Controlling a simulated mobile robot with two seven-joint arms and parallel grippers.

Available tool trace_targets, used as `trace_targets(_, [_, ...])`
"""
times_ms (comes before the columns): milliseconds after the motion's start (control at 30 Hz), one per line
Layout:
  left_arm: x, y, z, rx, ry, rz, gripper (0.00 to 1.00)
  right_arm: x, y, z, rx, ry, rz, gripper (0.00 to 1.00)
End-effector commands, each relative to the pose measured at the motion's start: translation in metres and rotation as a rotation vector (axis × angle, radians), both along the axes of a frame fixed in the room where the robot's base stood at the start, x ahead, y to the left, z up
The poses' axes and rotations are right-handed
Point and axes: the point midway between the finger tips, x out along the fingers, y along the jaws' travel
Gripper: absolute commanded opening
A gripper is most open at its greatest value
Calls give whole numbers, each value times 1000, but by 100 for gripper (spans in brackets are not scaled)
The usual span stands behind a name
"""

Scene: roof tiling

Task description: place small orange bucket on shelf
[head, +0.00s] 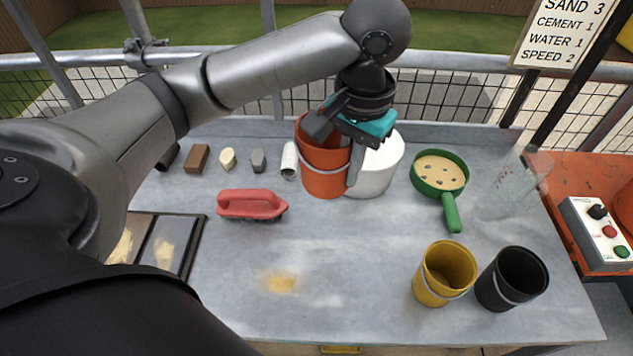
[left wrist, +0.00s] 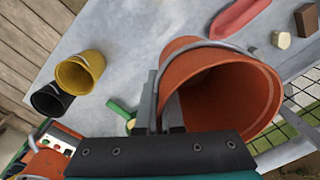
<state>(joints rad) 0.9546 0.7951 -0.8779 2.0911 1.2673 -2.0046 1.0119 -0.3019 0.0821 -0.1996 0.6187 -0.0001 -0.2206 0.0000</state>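The orange bucket (head: 325,170) stands upright at the back middle of the grey table, its wire handle hanging across its front. My left gripper (head: 345,128) is over its rim from above. In the left wrist view, the gripper's fingers (left wrist: 162,112) straddle the rim of the orange bucket (left wrist: 225,90), one inside and one outside, and look closed on the wall. The bucket looks empty inside. I cannot tell whether its base touches the table. My right gripper is not in view. No shelf can be made out.
A white bucket (head: 376,168) is close beside the orange one. A green sieve (head: 440,173), a clear jug (head: 517,185), a yellow bucket (head: 444,274) and a black bucket (head: 511,279) stand to the right. A red brush (head: 251,204) lies left. The table's front middle is mostly clear.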

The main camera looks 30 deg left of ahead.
Motion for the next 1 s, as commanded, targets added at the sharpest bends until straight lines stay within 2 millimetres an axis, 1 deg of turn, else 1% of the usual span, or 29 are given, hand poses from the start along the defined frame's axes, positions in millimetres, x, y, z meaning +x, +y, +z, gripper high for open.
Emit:
trace_targets(167, [-1,1,-41,2,7,1,0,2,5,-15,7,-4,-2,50])
trace_targets(200, [-2,1,-53,1,7,1,0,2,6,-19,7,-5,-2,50])
trace_targets(400, [-1,1,-106,2,6,2,0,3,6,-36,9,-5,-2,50])
trace_targets(500, [-1,1,-126,1,3,1,0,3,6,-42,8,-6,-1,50])
trace_targets(600, [-1,1,-138,2,2,1,0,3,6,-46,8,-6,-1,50])
trace_targets(767, [-1,0,-148,1,2,0,0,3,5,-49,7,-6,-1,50])
trace_targets(1000, [-1,0,-191,2,3,0,0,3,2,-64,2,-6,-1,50])
